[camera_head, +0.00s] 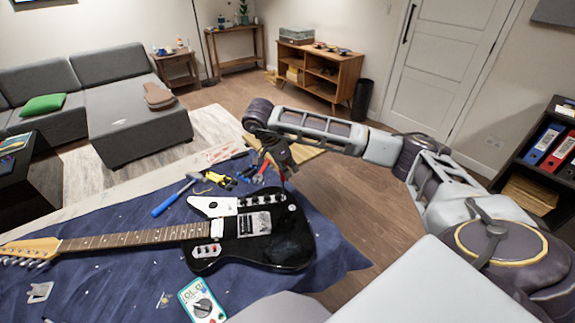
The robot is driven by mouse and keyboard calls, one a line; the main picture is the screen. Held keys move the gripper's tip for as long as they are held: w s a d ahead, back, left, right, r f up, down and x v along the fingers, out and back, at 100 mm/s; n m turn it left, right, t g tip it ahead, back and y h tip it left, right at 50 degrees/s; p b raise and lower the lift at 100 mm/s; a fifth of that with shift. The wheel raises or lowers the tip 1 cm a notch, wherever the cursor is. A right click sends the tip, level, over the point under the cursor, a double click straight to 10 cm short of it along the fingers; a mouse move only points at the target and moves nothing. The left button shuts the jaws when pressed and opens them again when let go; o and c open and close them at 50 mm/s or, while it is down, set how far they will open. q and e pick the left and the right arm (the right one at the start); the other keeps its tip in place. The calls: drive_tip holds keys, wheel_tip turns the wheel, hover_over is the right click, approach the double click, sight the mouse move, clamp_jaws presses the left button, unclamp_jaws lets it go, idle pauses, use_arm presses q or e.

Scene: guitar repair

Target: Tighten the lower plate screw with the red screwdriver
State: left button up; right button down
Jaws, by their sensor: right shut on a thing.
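The black electric guitar (285,237) lies flat on the blue cloth, its neck pointing left. It has a white pickguard, a metal bridge plate (254,223) and a small plate with red marks near its lower edge. The plate screws are too small to make out. My right gripper (279,168) is over the table, just beyond the guitar body's far right edge. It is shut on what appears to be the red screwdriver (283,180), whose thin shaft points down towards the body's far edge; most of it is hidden. My left gripper is out of view.
A blue-handled hammer (170,201), yellow-and-black tools (221,181) and red-handled pliers (260,173) lie beyond the guitar. A multimeter (201,302) lies in front of it. The blue cloth (335,235) is clear to the right of the guitar.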

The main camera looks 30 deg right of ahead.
drive_tip(key=shift+m, duration=0.6)
drive_tip(key=shift+r+g+p, duration=0.1)
drive_tip(key=shift+g+p, duration=0.2)
drive_tip(key=shift+p, duration=0.05)
drive_tip(key=shift+s+a+m+g+y+p, duration=0.15)
drive_tip(key=shift+m+g+p, duration=0.1)
drive_tip(key=shift+m+p, duration=0.5)
drive_tip(key=shift+s+d+m+g+y+p, duration=0.1)
drive_tip(key=shift+m+g+p, duration=0.3)
drive_tip(key=shift+m, duration=0.6)
drive_tip(key=shift+s+a+m+g+y+p, duration=0.1)
drive_tip(key=shift+m+g+y+p, duration=0.05)
drive_tip(key=shift+m+p, duration=0.65)
drive_tip(key=shift+m, duration=0.25)
